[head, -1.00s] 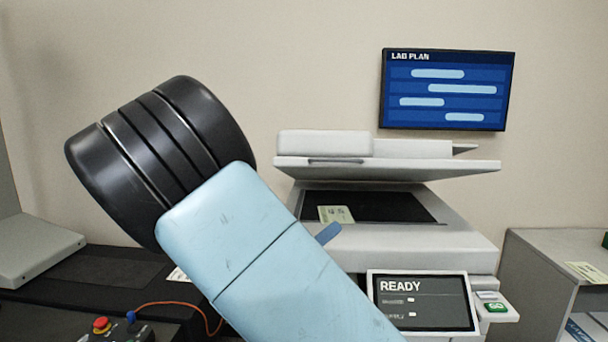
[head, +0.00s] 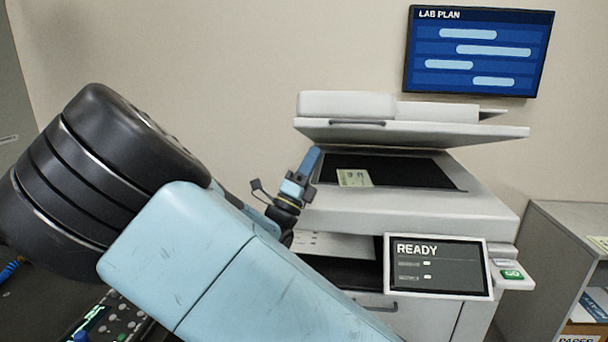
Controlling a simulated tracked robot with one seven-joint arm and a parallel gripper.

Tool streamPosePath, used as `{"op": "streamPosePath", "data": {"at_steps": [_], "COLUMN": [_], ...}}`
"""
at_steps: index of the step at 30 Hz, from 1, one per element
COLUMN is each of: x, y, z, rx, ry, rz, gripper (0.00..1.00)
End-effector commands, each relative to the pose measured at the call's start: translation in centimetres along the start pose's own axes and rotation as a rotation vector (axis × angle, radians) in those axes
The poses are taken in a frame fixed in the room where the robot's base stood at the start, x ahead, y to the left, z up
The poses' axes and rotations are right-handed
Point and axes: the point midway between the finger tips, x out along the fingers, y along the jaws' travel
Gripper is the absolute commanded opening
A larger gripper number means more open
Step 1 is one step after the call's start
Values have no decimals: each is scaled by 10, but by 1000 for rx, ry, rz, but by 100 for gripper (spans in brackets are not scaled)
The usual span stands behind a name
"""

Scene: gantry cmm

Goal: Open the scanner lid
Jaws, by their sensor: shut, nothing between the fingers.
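The scanner lid (head: 430,132) is a pale grey slab with a raised box and a dark handle slot on its front left. It stands partly raised above the dark scanner glass (head: 410,172), leaving a wedge-shaped gap. A pale green printed slip (head: 354,178) lies on the glass. My gripper (head: 314,152) has blue fingers, is shut and empty, and points up just below the lid's front left edge. Whether the fingertips touch the lid's underside cannot be told. My arm covers the lower left of the view.
The scanner's tilted screen (head: 438,265) reads READY, with a green button (head: 511,274) to its right. A grey shelf unit (head: 570,245) stands at the right. A control panel (head: 110,318) lies at lower left. A wall display (head: 478,50) hangs above.

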Motion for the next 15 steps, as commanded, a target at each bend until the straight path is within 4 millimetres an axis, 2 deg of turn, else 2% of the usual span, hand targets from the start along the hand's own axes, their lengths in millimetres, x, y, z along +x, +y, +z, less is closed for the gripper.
{"op": "streamPosePath", "data": {"at_steps": [3,9,15], "x": [22,51,66], "y": [0,0,0], "z": [-1,-1,0], "rx": [1,0,0], "ry": [3,3,1], "rz": [0,-1,1], "gripper": [0,0,0]}}
